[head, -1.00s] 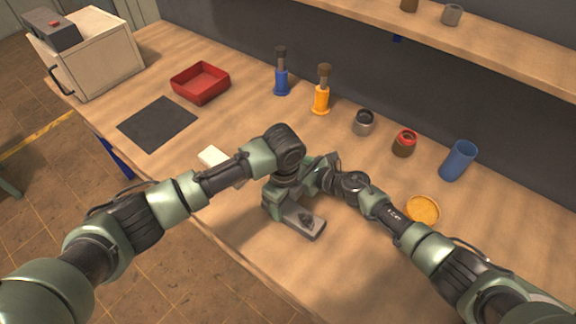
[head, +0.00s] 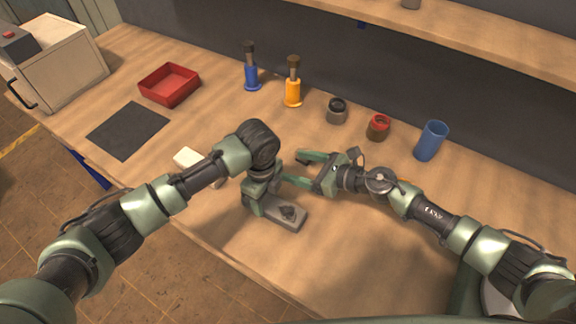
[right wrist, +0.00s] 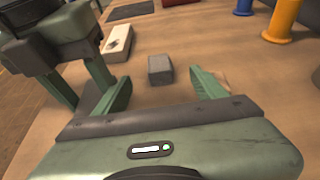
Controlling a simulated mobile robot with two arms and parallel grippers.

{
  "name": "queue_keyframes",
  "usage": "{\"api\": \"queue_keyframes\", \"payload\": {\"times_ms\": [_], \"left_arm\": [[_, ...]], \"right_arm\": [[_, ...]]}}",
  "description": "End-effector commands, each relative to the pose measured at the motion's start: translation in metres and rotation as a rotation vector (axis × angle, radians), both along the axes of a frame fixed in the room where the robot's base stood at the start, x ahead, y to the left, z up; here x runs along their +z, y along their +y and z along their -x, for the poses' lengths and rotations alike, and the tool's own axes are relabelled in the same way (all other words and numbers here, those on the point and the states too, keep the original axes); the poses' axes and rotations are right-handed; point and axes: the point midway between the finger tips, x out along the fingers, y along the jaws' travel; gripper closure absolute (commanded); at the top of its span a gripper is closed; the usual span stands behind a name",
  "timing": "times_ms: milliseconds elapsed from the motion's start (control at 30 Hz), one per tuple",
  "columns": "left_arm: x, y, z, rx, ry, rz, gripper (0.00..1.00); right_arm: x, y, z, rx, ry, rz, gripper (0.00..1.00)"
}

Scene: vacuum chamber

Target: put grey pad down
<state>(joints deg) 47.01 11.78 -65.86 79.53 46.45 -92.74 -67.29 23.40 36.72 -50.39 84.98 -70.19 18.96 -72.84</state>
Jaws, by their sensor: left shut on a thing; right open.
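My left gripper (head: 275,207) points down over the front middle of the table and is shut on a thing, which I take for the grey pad. A small grey block (right wrist: 160,69) shows past the right fingers in the right wrist view and appears to rest on the table.
A white block (head: 187,157), a dark mat (head: 128,130) and a red tray (head: 169,85) are on the left. Blue (head: 251,75) and orange (head: 293,90) stands, a grey cup (head: 337,111), a red-topped jar (head: 378,127) and a blue cup (head: 431,141) line the back.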

Motion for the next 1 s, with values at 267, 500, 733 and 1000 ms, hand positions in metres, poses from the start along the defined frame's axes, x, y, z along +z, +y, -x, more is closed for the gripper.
{"api": "queue_keyframes", "payload": {"times_ms": [267, 500, 733, 1000], "left_arm": [[0.001, 0.000, 0.000, 0.000, -0.001, 0.001, 1.00], [0.001, 0.000, 0.000, 0.000, -0.001, 0.001, 1.00], [0.001, 0.000, 0.000, 0.000, -0.001, 0.001, 1.00], [0.001, 0.000, 0.000, 0.000, -0.001, 0.001, 1.00]], "right_arm": [[-0.012, 0.029, -0.020, 0.000, 0.001, -0.003, 0.29], [-0.023, 0.050, -0.036, 0.000, 0.002, 0.000, 0.29], [-0.033, 0.069, -0.046, 0.000, 0.002, -0.003, 0.29], [-0.045, 0.091, -0.061, -0.001, 0.002, -0.001, 0.29]]}}
